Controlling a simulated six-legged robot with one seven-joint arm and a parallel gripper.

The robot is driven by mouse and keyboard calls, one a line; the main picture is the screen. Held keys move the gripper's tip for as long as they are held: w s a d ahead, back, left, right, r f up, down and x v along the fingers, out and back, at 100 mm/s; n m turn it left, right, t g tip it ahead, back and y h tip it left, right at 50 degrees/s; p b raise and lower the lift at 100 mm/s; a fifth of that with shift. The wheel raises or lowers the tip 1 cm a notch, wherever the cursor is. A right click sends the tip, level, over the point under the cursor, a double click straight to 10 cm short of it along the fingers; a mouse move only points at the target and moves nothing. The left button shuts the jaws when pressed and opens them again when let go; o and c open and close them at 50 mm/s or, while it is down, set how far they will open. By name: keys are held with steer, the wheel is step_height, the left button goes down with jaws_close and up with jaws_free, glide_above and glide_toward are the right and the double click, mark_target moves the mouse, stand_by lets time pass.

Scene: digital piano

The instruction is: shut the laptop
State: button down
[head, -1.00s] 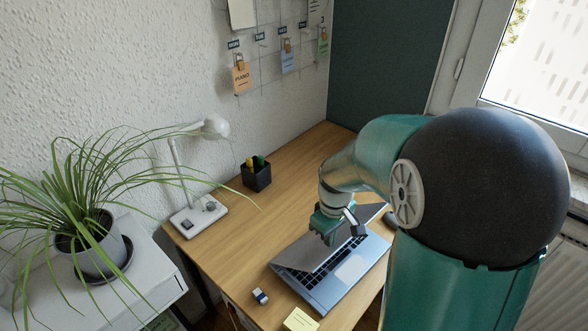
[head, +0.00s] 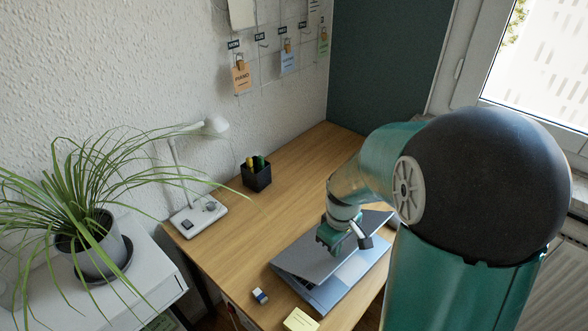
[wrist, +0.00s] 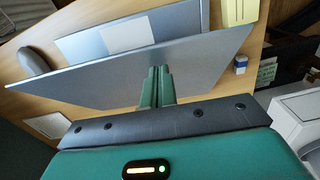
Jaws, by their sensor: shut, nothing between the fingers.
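The silver laptop stands on the wooden desk with its lid (head: 303,257) tilted low over the base (head: 352,275). A gap still shows between lid and base, and the keyboard is mostly hidden under the lid. In the wrist view the outer face of the lid (wrist: 105,86) crosses the picture, with the base and its touchpad (wrist: 125,35) beyond it. My gripper (head: 326,246) is at the lid's outer side. In the wrist view its closed, empty fingers (wrist: 155,80) reach the lid; exact contact is hard to tell.
A blue-white eraser (head: 260,295) and yellow sticky notes (head: 300,320) lie near the desk's front edge. A dark mouse (wrist: 32,62) lies beside the laptop. A pen cup (head: 257,175) and a white lamp (head: 198,214) stand farther back.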

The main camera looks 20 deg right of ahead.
mark_target(341, 257)
steer(key=shift+f, duration=0.1)
steer(key=shift+s+d+f, duration=0.25)
steer(key=shift+s+f, duration=0.15)
steer(key=shift+f, duration=0.2)
steer(key=shift+s+d+f, duration=0.2)
steer(key=shift+s+f, duration=0.2)
steer(key=shift+f, duration=0.15)
steer(key=shift+s+f, duration=0.1)
steer(key=shift+f, duration=0.05)
steer(key=shift+s+d+f, duration=0.2)
steer(key=shift+s+f, duration=0.1)
steer(key=shift+f, duration=0.35)
steer(key=shift+s+d+f, duration=0.15)
steer(key=shift+s+f, duration=0.1)
steer(key=shift+f, duration=0.55)
steer(key=shift+s+d+f, duration=0.15)
steer(key=shift+s+f, duration=0.1)
steer(key=shift+f, duration=0.45)
steer(key=shift+s+d+f, duration=0.1)
steer(key=shift+s+f, duration=0.1)
steer(key=shift+f, duration=0.45)
